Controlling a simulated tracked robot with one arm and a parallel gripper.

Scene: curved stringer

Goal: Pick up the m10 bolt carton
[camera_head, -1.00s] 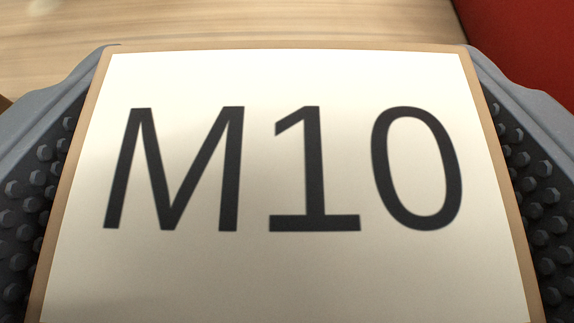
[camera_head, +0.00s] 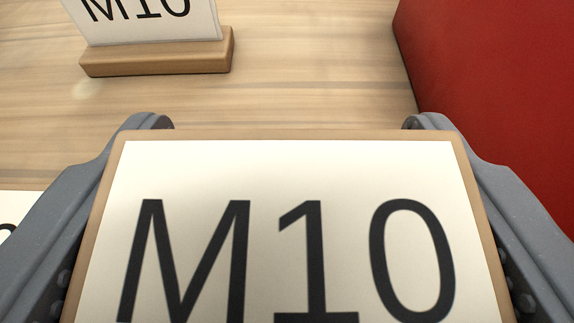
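The M10 bolt carton (camera_head: 300,172) fills the lower middle of the view. It has a white top label reading "M10" in dark print and a thin brown border. My gripper (camera_head: 288,122) has one grey finger along the left side and one along the right side, both close against the carton. The fingertips show just past its far edge. My gripper looks shut on the carton. The lower part of the carton is out of frame, and I cannot tell whether it rests on the wood or is clear of it.
A white M10 sign in a wooden base (camera_head: 155,58) stands on the wooden surface (camera_head: 310,75) at the upper left. A red wall or panel (camera_head: 490,90) rises at the right. Another white label (camera_head: 20,205) shows partly at the left edge. Bare wood lies beyond the carton.

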